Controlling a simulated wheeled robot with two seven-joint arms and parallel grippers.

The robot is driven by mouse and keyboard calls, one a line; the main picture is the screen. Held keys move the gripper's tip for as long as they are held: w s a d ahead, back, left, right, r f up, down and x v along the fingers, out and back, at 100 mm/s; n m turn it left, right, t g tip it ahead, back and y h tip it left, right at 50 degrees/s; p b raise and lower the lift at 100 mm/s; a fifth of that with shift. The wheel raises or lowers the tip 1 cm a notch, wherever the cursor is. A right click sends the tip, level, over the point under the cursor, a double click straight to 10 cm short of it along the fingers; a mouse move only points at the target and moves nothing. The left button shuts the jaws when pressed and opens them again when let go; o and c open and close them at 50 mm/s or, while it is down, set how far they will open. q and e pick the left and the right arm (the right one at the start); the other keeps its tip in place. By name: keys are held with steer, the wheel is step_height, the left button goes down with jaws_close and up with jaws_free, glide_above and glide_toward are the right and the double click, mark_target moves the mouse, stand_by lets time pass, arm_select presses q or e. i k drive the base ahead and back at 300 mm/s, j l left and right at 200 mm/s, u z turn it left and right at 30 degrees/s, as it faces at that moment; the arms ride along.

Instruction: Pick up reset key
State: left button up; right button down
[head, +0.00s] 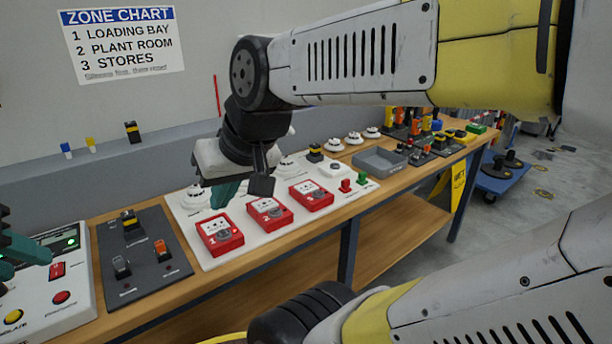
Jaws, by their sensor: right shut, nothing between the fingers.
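I cannot make out for certain which thing is the reset key. Small candidates are a red piece (346,186) and a green piece (362,179) on the white board, and a black block with a yellow band (132,131) on the back ledge. My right gripper (224,196) points down above the white board, near the red call point marked 1 (220,236). Its teal fingers are shut and empty. My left gripper (22,250) is cut off by the left edge, over the control panel; its jaw opening is unclear.
Red call points 2 (269,211) and 3 (311,195) stand on the white board (250,245). A dark switch panel (150,285) lies left of it. A grey tray (379,162) and crowded small parts are farther right. A blue cart (500,180) stands beyond the bench.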

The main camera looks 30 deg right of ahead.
mark_target(346, 182)
steer(key=z, duration=1.6)
